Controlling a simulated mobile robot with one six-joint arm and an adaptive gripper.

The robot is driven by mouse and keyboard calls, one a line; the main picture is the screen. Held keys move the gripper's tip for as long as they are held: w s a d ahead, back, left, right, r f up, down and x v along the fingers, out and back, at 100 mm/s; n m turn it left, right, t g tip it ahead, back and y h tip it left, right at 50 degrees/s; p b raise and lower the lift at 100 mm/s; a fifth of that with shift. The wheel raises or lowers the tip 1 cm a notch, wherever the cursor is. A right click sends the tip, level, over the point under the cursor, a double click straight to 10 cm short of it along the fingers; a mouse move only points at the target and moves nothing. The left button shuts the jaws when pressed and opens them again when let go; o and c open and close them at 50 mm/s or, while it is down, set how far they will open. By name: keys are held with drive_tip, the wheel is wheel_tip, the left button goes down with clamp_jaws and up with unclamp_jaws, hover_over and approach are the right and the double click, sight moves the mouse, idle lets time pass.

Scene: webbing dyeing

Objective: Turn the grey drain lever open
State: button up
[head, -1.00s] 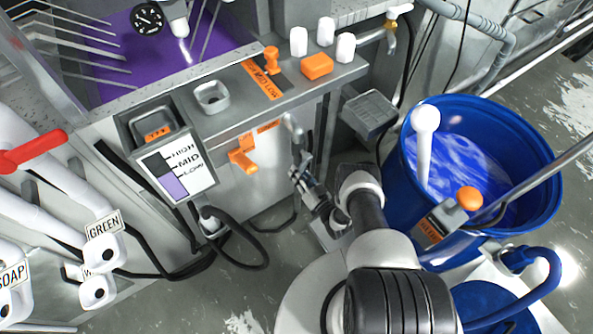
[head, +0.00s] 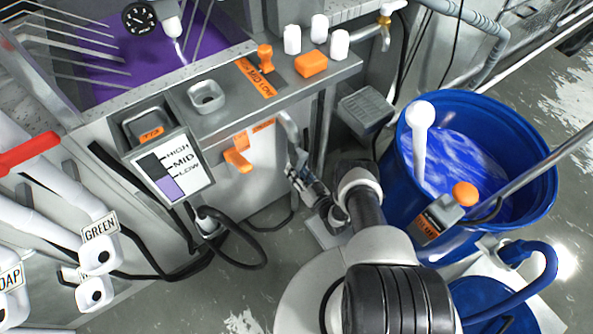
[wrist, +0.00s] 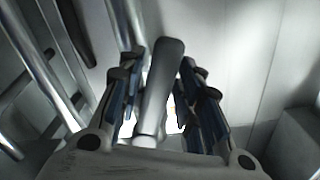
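The grey drain lever (wrist: 164,75) shows in the wrist view as a rounded dark grey handle between my fingers, slightly tilted. In the head view a grey lever (head: 287,130) stands upright at the front of the vat, right of the orange handle. In the head view my gripper (head: 297,165) is at the lever's lower part. The lever's base and valve are mostly hidden by my gripper.
An orange handle (head: 238,160) sticks out left of the lever. A level display (head: 173,172) with a hanging black cable is further left. A grey box (head: 365,110) and a blue barrel (head: 405,165) stand to the right. Metal rods (wrist: 45,65) run along the left in the wrist view.

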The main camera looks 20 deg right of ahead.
drive_tip(key=shift+o, duration=0.6)
drive_tip(key=shift+s, duration=0.1)
drive_tip(key=v, duration=0.7)
drive_tip(key=shift+s, duration=0.15)
